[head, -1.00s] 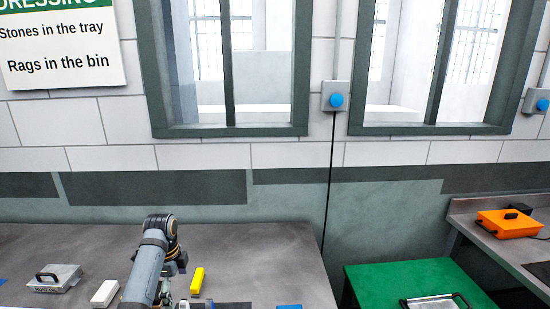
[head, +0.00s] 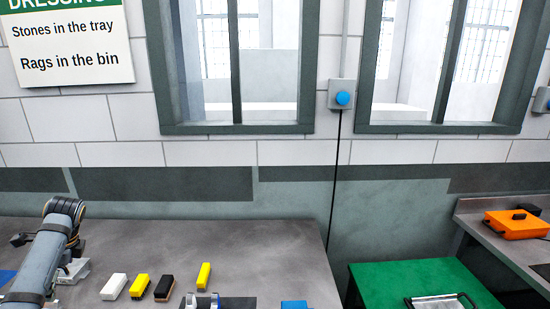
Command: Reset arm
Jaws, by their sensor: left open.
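My left arm comes in at the lower left of the head view, over the left end of the grey bench (head: 270,250). My left gripper (head: 76,247) is open and mostly hidden behind my own arm link. It shows nothing held. It is close to a metal box (head: 76,271), which my arm partly covers.
On the bench stand a white block (head: 114,287), a yellow-and-black block (head: 139,287), a black-and-tan block (head: 164,288) and a yellow block (head: 204,276). A green table (head: 400,275) holds a metal tray (head: 440,302). An orange case (head: 516,225) sits on the right counter.

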